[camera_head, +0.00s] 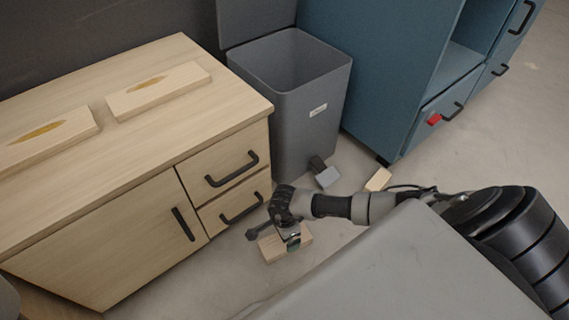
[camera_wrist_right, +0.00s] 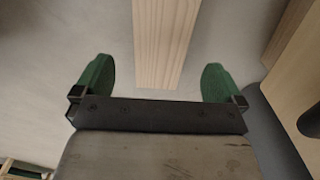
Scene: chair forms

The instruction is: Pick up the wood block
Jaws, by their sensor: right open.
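A pale wood block (camera_head: 271,250) lies on the floor in front of the light wood cabinet. My right gripper (camera_head: 289,238) is over this block and partly hides it in the head view. In the right wrist view the wood block (camera_wrist_right: 163,40) runs up from between the two green fingertips of my right gripper (camera_wrist_right: 157,76). The fingers are wide apart, with a gap on both sides of the block. A second, smaller wood block (camera_head: 378,180) lies on the floor further back, near the blue cabinet. My left gripper is not in view.
The wood cabinet (camera_head: 130,225) with black handles stands close on the left, with two wood pieces on top. A grey open bin (camera_head: 310,130) is behind. A blue cabinet (camera_head: 385,70) stands at the back right.

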